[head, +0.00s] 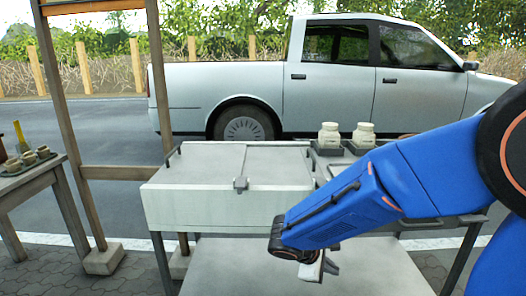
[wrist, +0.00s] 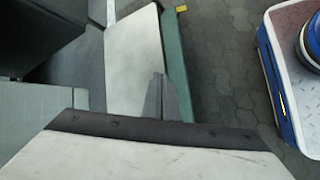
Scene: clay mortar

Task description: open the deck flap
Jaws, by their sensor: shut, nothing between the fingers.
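The deck is a pale box-shaped cabinet (head: 225,208) on dark legs in the middle of the head view. Its flat top has two panels, a left panel (head: 205,163) and a right panel (head: 280,165), meeting at a seam. Both lie flat, and I cannot tell which is the flap. A small grey handle or latch (head: 240,184) sits at the front edge near the seam. My gripper (head: 326,267) is lower and to the right of the deck front, apart from the handle.
Two pale jars (head: 346,134) stand on a dark tray behind right. A low pale shelf (head: 215,270) lies under the deck. A wooden post frame (head: 160,80) and a side table with small pots (head: 28,158) are left. A pickup truck (head: 330,75) stands behind.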

